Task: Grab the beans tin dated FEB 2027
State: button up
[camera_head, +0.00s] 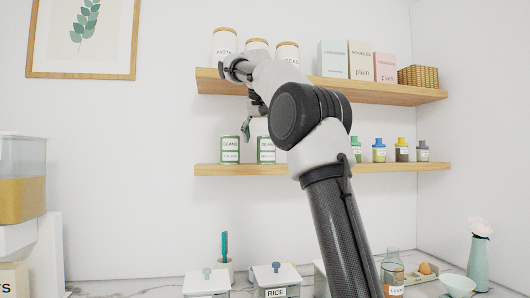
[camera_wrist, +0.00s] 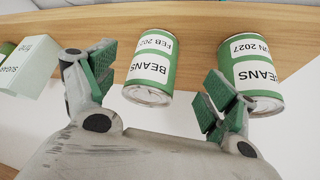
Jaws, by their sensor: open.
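The beans tin dated FEB 2027 (camera_wrist: 152,70) is green and white and stands on the lower shelf. In the wrist view, which shows the shelf upside down, it lies between my fingers, beyond their tips. A second beans tin (camera_wrist: 251,75), its date partly readable as "N 2027", is to its right, behind my right-hand finger. In the head view the FEB tin appears to be the right one (camera_head: 266,150) and the other the left one (camera_head: 230,150). My gripper (camera_wrist: 163,85) is open and empty; in the head view it (camera_head: 246,128) hangs just above and before the tins.
A sugar box (camera_wrist: 29,65) stands beside the FEB tin on the lower shelf (camera_head: 215,169). Small jars (camera_head: 379,151) stand farther right. The upper shelf (camera_head: 380,92) holds canisters and boxes above my gripper. Lidded containers (camera_head: 207,283) stand on the counter below.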

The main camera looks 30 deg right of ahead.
aim_at(266, 153)
jog(key=shift+w+d+r, duration=0.1)
jog(key=shift+w+d, duration=0.45)
jog(key=shift+d, duration=0.05)
jog(key=x, duration=0.7)
jog(key=c, duration=1.3)
